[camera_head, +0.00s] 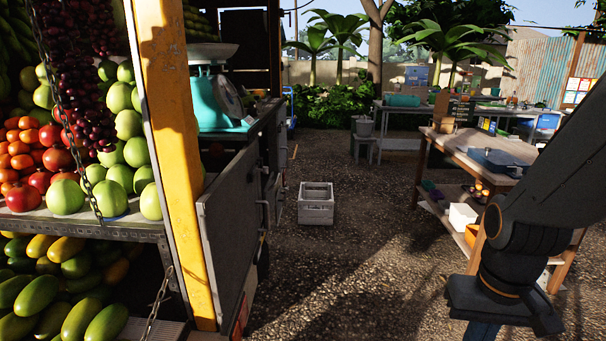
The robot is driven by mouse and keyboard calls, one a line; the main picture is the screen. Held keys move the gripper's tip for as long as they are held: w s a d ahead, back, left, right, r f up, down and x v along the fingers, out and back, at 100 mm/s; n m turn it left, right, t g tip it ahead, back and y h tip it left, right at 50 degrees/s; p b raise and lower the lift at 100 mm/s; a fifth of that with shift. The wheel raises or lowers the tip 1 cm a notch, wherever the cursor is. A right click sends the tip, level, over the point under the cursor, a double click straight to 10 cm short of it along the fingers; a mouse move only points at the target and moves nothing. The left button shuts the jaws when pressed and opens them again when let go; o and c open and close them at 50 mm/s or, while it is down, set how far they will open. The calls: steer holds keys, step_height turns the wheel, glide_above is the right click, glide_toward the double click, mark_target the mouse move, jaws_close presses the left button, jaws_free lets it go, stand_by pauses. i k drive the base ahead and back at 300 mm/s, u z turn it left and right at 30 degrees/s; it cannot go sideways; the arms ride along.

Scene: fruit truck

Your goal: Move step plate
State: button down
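No part is clearly recognisable as the step plate. A grey ribbed edge (155,331) shows low on the fruit truck at the bottom of the picture, mostly cut off; I cannot tell if it is the plate. My dark arm comes in from the right and points down. The wide dark block at its end, which looks like the base of my gripper (503,309), is at the bottom right, left of the wooden table's near leg. The fingers are below the picture edge, so I cannot see whether they hold anything. A small bluish patch shows under the block.
The fruit truck (172,150) with its yellow post and fruit shelves fills the left. A wooden table (470,150) stands at right, with a white box (462,216) low down. Gravel between truck and table is otherwise clear.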

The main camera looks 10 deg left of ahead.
mark_target(268, 192)
steer(key=i, duration=3.6)
steer(key=u, duration=3.75)
